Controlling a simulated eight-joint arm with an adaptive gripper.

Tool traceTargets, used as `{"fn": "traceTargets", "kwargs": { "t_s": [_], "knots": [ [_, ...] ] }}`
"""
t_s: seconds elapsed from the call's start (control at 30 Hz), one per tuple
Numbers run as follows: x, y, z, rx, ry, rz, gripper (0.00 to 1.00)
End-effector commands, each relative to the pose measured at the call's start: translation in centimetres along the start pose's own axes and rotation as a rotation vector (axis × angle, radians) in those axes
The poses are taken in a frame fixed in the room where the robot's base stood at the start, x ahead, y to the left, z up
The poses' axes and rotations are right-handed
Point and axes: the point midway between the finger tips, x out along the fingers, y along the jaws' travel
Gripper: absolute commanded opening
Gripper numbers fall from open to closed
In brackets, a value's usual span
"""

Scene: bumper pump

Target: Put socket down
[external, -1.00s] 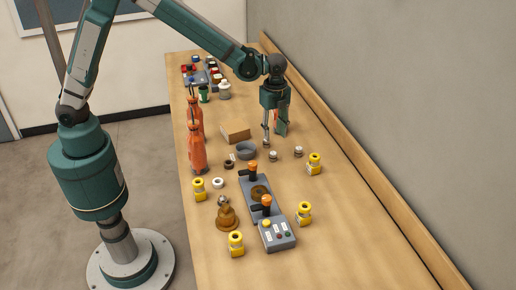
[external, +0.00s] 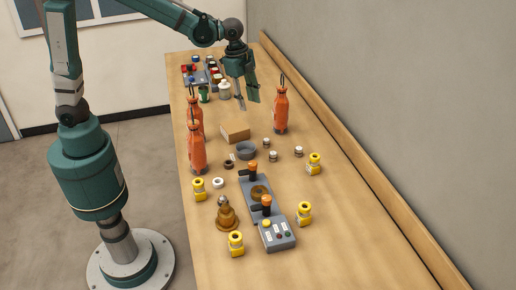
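Several small light metallic pieces that look like sockets stand on the wooden bench near its middle. One socket-like piece (external: 266,143) stands just right of the grey round bowl (external: 245,150). A second piece (external: 272,156) and a third piece (external: 298,151) stand close by; which one is the task's socket I cannot tell. My gripper (external: 248,103) is above the bench, behind and to the left of these pieces. Its two fingers are spread and point down, with nothing visible between them.
Orange bottles stand on the left (external: 197,150) and on the right (external: 281,112) of a cardboard box (external: 235,131). A grey lever unit (external: 276,234), yellow parts (external: 304,213) and a brown bell-shaped part (external: 227,216) stand in front. The bench's near end is clear.

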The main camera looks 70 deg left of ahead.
Motion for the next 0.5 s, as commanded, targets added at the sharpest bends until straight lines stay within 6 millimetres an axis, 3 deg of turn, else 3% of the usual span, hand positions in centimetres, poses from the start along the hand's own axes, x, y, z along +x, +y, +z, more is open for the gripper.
{"fn": "traceTargets", "kwargs": {
  "t_s": [0.5],
  "knots": [
    [-6.6, 3.3, 7.4, -0.243, 0.083, -0.08, 0.35]
  ]
}}
